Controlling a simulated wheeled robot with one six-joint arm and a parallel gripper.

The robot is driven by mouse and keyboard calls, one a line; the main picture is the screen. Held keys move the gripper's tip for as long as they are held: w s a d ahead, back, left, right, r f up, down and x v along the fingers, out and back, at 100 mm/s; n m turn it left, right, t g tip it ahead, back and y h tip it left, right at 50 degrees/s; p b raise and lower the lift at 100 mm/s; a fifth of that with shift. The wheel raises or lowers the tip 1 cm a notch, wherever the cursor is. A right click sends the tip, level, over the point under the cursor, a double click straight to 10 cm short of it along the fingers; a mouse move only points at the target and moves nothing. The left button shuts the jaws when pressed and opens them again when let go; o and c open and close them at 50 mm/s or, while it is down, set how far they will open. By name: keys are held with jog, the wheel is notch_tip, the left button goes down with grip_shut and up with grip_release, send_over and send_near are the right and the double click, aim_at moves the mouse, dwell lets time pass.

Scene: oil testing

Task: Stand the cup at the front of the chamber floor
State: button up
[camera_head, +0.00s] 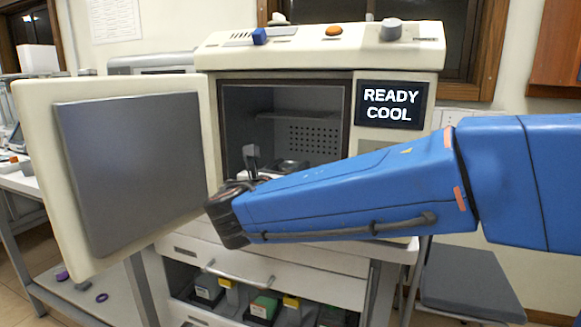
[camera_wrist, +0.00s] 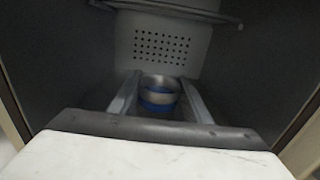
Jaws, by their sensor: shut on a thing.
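The cup (camera_wrist: 158,94) is a round metal cup with a blue band, seen in the wrist view between the two grey fingers of my gripper (camera_wrist: 160,84). My gripper is shut on it, one finger on each side. The chamber (camera_wrist: 240,70) has dark walls and lies around and beyond the cup. In the head view my gripper (camera_head: 268,160) is at the open chamber mouth (camera_head: 232,110), largely behind my blue arm. I cannot tell whether the cup touches the chamber floor, which is mostly hidden.
The cream chamber door (camera_head: 130,170) stands wide open on the left. A wire shelf (camera_wrist: 175,10) crosses the upper chamber, with a perforated back panel (camera_wrist: 160,45) behind. The display (camera_head: 391,105) reads READY COOL. Drawers with several small containers (camera_head: 265,305) are below.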

jog(key=o, duration=1.3)
jog(key=shift+c, duration=0.2)
jog(key=v, duration=1.2)
jog(key=shift+r, duration=0.2)
